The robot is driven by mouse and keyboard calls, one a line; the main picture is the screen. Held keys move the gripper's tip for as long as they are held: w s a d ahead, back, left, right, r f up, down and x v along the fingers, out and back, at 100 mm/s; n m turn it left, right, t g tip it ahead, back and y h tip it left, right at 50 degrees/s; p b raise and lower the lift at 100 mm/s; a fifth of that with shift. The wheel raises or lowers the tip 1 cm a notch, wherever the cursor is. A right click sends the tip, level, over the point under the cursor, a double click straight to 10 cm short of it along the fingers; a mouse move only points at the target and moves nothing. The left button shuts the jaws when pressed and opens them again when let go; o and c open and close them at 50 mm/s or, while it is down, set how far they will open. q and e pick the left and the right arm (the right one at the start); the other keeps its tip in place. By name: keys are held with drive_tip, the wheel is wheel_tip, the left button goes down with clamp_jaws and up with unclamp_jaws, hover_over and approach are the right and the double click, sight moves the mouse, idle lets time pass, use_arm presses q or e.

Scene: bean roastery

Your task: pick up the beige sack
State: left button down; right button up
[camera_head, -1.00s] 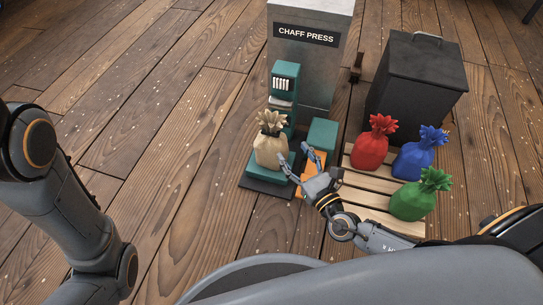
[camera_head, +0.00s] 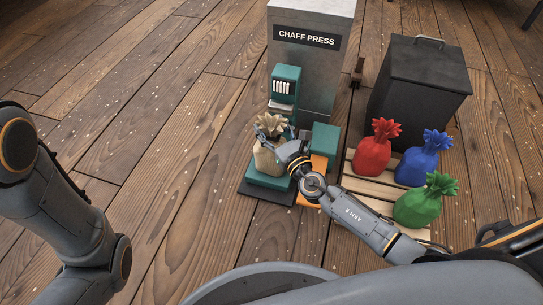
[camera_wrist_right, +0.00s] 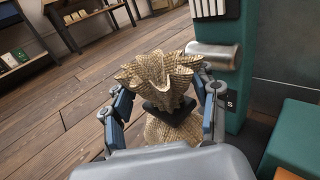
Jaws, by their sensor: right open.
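The beige sack (camera_head: 267,160) stands upright on the teal scale platform (camera_head: 262,175), with its ruffled top (camera_head: 271,124) gathered above a dark neck band. My right gripper (camera_head: 279,141) is open at the height of the sack's neck, partly covering it in the head view. In the right wrist view, the right gripper (camera_wrist_right: 160,118) has one finger on each side of the sack's neck (camera_wrist_right: 168,108), with gaps between fingers and cloth. The lower sack is mostly hidden there by my gripper body. My left gripper is out of view; only its arm shows.
A teal post (camera_head: 284,92) rises close behind the sack. An orange item (camera_head: 318,165) and a teal box (camera_head: 325,138) are just right. Red (camera_head: 372,155), blue (camera_head: 414,167) and green (camera_head: 416,207) sacks stand on a pallet (camera_head: 363,187). The floor to the left is clear.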

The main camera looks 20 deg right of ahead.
clamp_jaws()
drive_tip(key=shift+w+r, duration=0.1)
drive_tip(key=shift+r, duration=0.05)
idle(0.4)
